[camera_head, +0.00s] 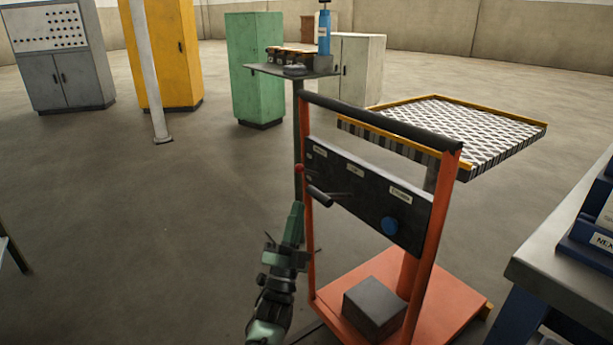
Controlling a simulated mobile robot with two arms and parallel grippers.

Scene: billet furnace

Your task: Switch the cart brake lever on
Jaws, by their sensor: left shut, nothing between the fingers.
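The cart (440,275) has an orange frame, a black push bar and a dark control panel (365,185). At the panel's left end are a small red knob (299,168) on a thin stem and a black lever handle (319,196) pointing out toward the lower left. The panel labels are too small to read surely, so I cannot tell which control is the brake lever. My right gripper is out of view.
A dark block (374,307) sits on the cart base. A patterned platform with yellow edges (460,128) extends behind the cart. A small stand (290,70) is behind it. A workbench (560,262) is close on the right.

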